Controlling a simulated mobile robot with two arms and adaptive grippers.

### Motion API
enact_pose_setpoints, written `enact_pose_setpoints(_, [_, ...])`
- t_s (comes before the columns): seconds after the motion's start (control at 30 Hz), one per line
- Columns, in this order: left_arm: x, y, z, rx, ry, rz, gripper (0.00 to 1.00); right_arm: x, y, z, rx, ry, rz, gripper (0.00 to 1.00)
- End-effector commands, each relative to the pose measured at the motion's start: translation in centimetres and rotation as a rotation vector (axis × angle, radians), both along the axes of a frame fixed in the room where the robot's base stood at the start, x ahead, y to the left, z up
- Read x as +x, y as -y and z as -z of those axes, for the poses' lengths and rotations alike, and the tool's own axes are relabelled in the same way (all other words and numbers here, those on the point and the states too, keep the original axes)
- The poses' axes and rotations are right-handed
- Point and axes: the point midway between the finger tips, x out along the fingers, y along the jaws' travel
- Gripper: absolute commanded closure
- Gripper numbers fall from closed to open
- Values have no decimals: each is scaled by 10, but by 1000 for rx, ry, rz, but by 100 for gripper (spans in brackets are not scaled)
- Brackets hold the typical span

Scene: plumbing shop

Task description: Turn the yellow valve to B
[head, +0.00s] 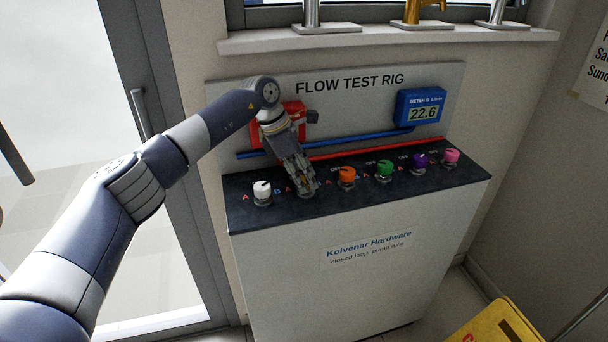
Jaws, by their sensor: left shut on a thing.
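My left gripper (308,190) reaches down from the left onto the dark top of the flow test rig (240,208). Its fingers are shut on the valve knob between the white and orange knobs. The gripper hides nearly all of this knob, so its yellow colour and its pointer cannot be made out. A red letter A shows just left of the fingers; the B mark for this knob is hidden or too small to read. My right gripper is not in view.
A white knob (262,188) stands left of the gripper. Orange (347,175), green (385,168), purple (420,160) and pink (451,156) knobs stand to the right. A blue meter (421,109) reads 22.6. A red box (293,111) sits behind my wrist. Taps stand on the ledge above.

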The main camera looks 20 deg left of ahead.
Motion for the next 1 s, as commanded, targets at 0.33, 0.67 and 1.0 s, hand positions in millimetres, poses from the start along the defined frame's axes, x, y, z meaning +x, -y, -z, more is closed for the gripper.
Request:
enact_pose_setpoints(0.33, [1,-1,0,3,0,102,90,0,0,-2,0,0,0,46])
enact_pose_setpoints(0.67, [1,-1,1,4,1,113,90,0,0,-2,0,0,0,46])
enact_pose_setpoints(1.0, [1,-1,1,3,0,111,46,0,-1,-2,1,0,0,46])
